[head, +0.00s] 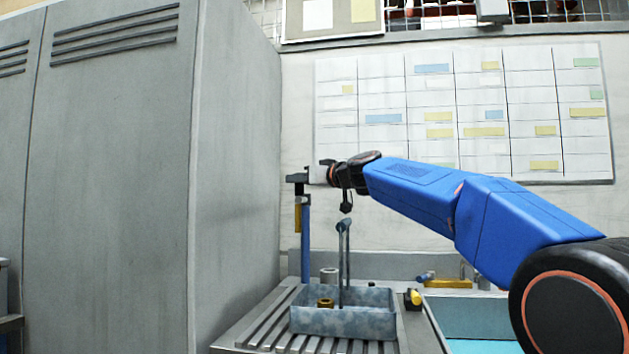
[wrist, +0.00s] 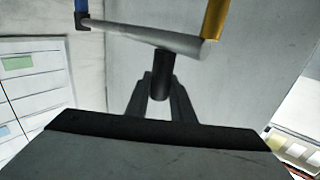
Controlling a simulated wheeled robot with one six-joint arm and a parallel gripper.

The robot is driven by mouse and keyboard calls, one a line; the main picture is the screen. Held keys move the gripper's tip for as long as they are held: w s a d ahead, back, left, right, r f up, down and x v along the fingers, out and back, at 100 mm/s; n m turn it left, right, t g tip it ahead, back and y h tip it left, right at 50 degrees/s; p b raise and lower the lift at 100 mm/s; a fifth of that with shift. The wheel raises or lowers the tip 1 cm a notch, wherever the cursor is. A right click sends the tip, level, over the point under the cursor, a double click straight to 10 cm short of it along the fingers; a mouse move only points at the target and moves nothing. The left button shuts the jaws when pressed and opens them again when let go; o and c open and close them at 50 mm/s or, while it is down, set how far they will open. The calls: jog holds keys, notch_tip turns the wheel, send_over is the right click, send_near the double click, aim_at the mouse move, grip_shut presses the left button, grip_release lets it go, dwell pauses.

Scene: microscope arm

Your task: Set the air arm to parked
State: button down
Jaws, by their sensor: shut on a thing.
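The air arm shows in the wrist view as a pale grey bar (wrist: 145,38) with a blue post at its left end and a yellow part (wrist: 214,18) at its right end. A short black handle (wrist: 162,70) projects from the bar. My gripper (wrist: 160,95) is shut on this handle, with one finger on each side. In the head view, the blue post (head: 306,245) stands upright behind the tray, the yellow part (head: 298,217) hangs beside it, and my gripper (head: 298,180) is at its top. The bar is mostly hidden in the head view.
A tall grey cabinet (head: 236,180) stands close on the left. Below are a speckled blue tray (head: 345,322) with a brass ring (head: 325,303), a thin grey upright (head: 344,255), a slatted bench (head: 255,335) and a yellow-black item (head: 414,298). A teal basin (head: 480,320) lies right.

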jog(key=w+a, duration=0.1)
jog(key=a, duration=0.5)
jog(key=shift+a, duration=0.25)
jog(key=c, duration=1.9)
grip_release()
jog(key=shift+c, duration=0.2)
jog(key=o, duration=0.4)
jog(key=shift+a, duration=0.2)
jog(key=shift+d, duration=0.1)
jog(key=v, duration=1.7)
